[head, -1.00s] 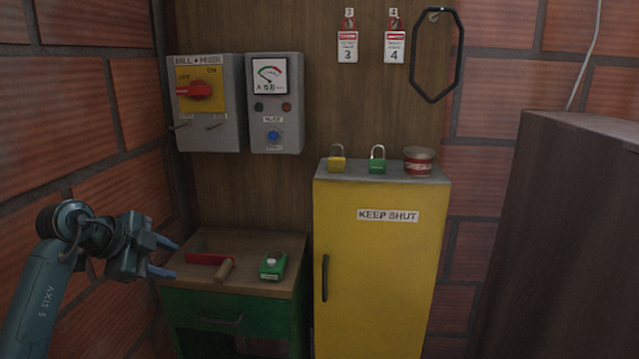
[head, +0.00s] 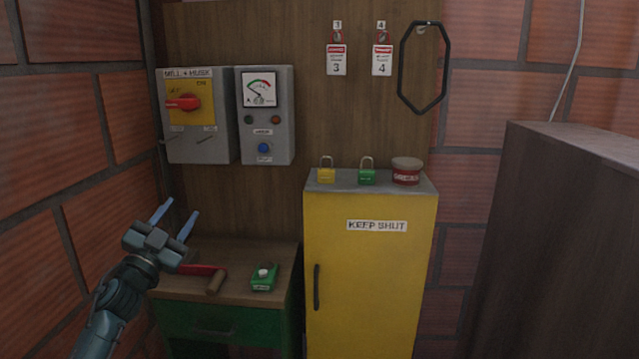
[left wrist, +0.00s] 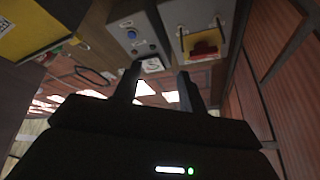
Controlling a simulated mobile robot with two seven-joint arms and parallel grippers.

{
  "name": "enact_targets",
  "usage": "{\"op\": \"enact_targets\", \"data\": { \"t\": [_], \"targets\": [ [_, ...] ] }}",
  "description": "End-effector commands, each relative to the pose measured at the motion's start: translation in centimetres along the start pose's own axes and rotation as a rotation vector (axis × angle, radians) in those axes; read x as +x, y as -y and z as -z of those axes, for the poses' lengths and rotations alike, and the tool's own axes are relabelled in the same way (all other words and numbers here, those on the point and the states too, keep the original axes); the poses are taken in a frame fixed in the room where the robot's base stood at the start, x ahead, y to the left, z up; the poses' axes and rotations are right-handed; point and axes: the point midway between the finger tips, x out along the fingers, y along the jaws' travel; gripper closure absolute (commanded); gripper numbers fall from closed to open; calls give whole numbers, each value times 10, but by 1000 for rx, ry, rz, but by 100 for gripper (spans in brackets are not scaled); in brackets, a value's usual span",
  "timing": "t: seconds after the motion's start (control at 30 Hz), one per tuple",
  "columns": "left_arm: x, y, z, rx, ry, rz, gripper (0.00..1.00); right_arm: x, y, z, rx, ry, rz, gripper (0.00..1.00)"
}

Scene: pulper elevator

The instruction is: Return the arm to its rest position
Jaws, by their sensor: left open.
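My left gripper (head: 175,218) is open and empty at the left of the head view, with its two blue fingers pointing up. It is in front of the left end of the small green table (head: 225,319), below the switch box (head: 196,145). In the left wrist view the two dark fingers (left wrist: 160,88) stand apart with nothing between them. The switch box's red handle (left wrist: 205,48) and the meter box (left wrist: 133,32) show beyond the fingers there. My right gripper is not in view.
A red-handled tool (head: 203,270) and a green device (head: 264,277) lie on the table. A yellow cabinet (head: 370,270) bears a yellow padlock (head: 326,175), a green padlock (head: 367,177) and a red tin (head: 406,171). A brick wall (head: 70,150) is close at the left; a dark cabinet (head: 560,230) is at the right.

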Motion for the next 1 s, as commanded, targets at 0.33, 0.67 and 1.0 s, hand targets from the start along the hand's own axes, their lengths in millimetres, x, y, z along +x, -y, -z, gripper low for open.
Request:
{"op": "enact_targets", "data": {
  "t": [0.33, 0.67, 1.0],
  "targets": [
    [-24, 25, -90, -161, 481, 176, 58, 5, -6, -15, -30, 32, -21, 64],
    [-102, -74, -128, -243, 669, 17, 58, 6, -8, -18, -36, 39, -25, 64],
    [-270, -226, -110, -388, 809, -192, 58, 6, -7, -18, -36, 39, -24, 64]
  ]
}}
